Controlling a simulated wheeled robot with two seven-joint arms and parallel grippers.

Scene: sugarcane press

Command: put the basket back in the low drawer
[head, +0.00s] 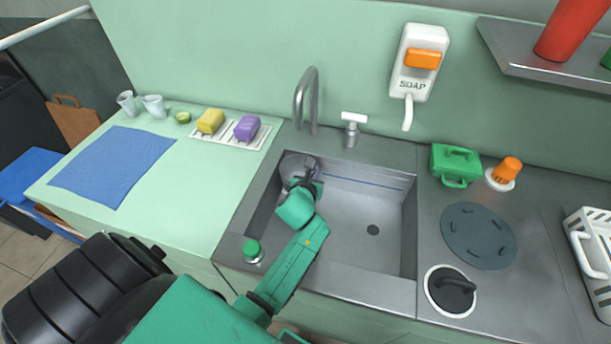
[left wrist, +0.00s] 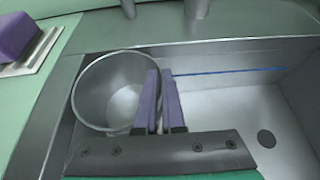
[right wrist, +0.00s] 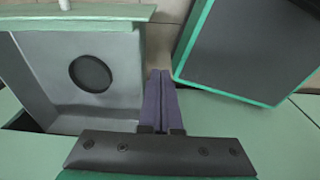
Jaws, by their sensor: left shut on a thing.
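The basket seems to be the round grey metal vessel (head: 297,166) in the left end of the sink. It shows larger in the left wrist view (left wrist: 92,98), open side up and tilted. My left gripper (head: 303,187) is shut on its right rim. In the right wrist view, an open drawer, apparently the low one, shows a pale green front (right wrist: 105,13) with a white handle and a grey inside with a round dark opening. My right gripper (right wrist: 158,98) is shut and empty, beside the drawer. It is not visible in the head view.
The sink (head: 345,235) is otherwise empty, with walls around the vessel. A tap (head: 303,100) stands behind it, and a green-capped item (head: 252,250) sits on the near left rim. A white slotted rack (head: 598,243) stands far right. The blue mat (head: 115,165) lies on the left counter.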

